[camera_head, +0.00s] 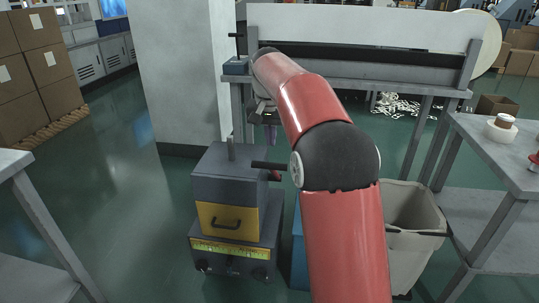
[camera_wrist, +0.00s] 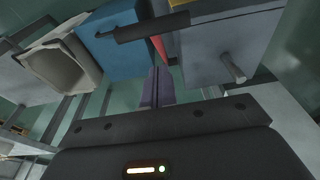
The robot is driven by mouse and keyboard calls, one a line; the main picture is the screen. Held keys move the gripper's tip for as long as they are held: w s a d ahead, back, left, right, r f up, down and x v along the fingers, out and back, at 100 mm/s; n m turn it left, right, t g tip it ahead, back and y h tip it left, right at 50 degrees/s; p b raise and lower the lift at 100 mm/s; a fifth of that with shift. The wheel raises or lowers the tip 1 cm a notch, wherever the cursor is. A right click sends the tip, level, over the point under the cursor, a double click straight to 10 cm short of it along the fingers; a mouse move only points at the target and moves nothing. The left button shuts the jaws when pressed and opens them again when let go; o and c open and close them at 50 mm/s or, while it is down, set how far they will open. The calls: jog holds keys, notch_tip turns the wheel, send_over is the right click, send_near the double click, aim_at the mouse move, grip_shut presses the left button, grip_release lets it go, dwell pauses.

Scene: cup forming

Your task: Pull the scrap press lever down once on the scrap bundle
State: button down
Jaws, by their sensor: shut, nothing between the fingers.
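The scrap press (camera_head: 235,178) is a grey box on the floor with a yellow front panel and a drawer-type handle. Its black lever (camera_head: 268,165) sticks out near level from the right side, partly hidden by my arm. In the wrist view the lever's dark grip (camera_wrist: 152,27) lies across the top, beyond the fingertips. My gripper (camera_head: 271,134) is above the lever, pointing down, with purple fingers shut and empty. The fingers also show in the wrist view (camera_wrist: 157,72), apart from the grip as far as I can tell. I cannot make out the scrap bundle.
A blue bin (camera_wrist: 110,48) and a beige bin (camera_head: 413,205) stand right of the press. A grey table (camera_head: 500,150) is at the right, another table (camera_head: 15,163) at the left edge. A long bench machine (camera_head: 365,25) is behind. Floor left of the press is clear.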

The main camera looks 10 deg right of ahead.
jog(key=shift+s+a+f+b, duration=0.2)
jog(key=shift+s+f, duration=0.35)
jog(key=shift+f, duration=0.3)
jog(key=shift+s+a+f+b, duration=0.2)
jog(key=shift+s+f, duration=0.3)
jog(key=shift+f, duration=0.35)
jog(key=shift+f, duration=0.1)
